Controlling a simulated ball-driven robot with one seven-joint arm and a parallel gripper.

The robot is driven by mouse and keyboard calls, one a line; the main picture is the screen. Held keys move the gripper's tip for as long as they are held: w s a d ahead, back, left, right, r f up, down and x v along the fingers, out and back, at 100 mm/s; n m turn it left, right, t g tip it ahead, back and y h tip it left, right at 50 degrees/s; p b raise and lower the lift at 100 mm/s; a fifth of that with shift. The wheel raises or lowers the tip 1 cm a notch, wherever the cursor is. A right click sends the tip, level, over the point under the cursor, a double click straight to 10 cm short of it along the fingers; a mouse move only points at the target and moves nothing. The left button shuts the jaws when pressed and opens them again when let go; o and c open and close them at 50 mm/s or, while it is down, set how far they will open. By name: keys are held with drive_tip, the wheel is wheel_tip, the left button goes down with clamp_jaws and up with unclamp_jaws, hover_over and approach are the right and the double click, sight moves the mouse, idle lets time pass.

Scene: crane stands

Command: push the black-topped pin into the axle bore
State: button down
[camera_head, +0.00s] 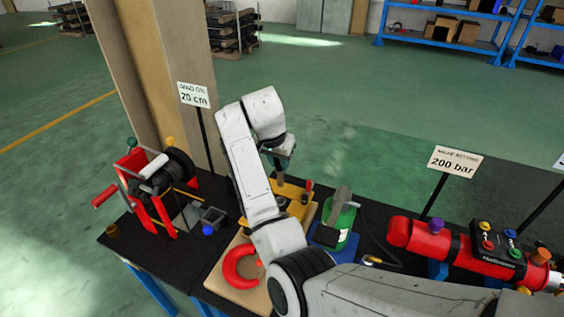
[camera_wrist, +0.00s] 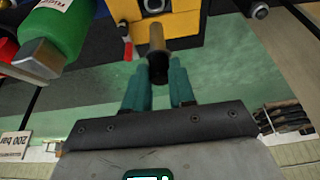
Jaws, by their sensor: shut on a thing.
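My gripper (camera_wrist: 157,88) has teal fingers and is shut on the black-topped pin (camera_wrist: 156,42), a brownish cylinder whose dark end lies between the fingertips. The pin's other end points at the yellow block (camera_wrist: 188,24). A grey ring (camera_wrist: 153,6) shows on that block just beyond the pin, and the bore's opening is largely hidden. I cannot tell whether the pin's tip is inside it. In the head view, my gripper (camera_head: 284,158) is above the yellow block (camera_head: 270,210), with the pin (camera_head: 280,178) below the fingers.
A small red-and-black piece (camera_head: 308,190) stands beside the block. A green cylinder (camera_head: 338,222) stands to its right and a red ring (camera_head: 240,267) lies in front. A red-framed winch (camera_head: 150,190) is at left. A red cylinder assembly (camera_head: 460,250) and the 200 bar sign (camera_head: 454,161) are at right.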

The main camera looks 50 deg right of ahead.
sight(278, 172)
drive_tip(key=shift+r+p, duration=0.15)
drive_tip(key=shift+p, duration=0.3)
drive_tip(key=shift+f+b, duration=1.55)
drive_tip(key=shift+f, duration=1.45)
drive_tip(key=shift+f+b, duration=1.8)
drive_tip(key=shift+f, duration=1.75)
drive_tip(key=c, duration=0.9)
unclamp_jaws()
drive_tip(key=shift+o, duration=0.2)
drive_tip(key=shift+a+r, duration=0.1)
drive_tip(key=p+v, duration=0.4)
drive_tip(key=p, duration=0.1)
drive_tip(key=shift+s+a+r, duration=0.1)
drive_tip(key=shift+a+r, duration=0.05)
drive_tip(key=shift+r, duration=0.2)
